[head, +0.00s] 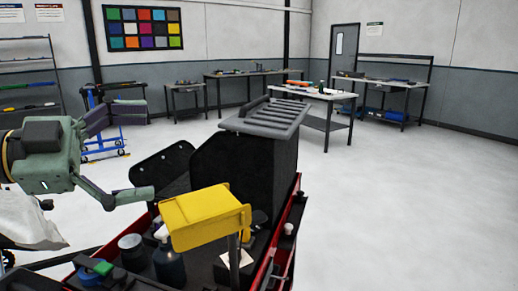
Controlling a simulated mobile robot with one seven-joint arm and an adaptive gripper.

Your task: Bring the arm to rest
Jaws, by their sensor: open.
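My gripper (142,152) is at the left of the head view, with its green-grey body and two dark-tipped fingers spread wide apart. It is open and nothing shows between the fingers. It is raised in front of and to the left of a cart (284,247) with a red rim. The lower finger reaches toward the black panel on the cart; I cannot tell whether they touch.
The cart carries a dark box with a ribbed grey top (266,117), a yellow holder (205,217), a dark bottle (169,262) and a jar (131,248). A blue trolley (100,133) and workbenches (318,94) stand behind. The floor (420,210) at right is clear.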

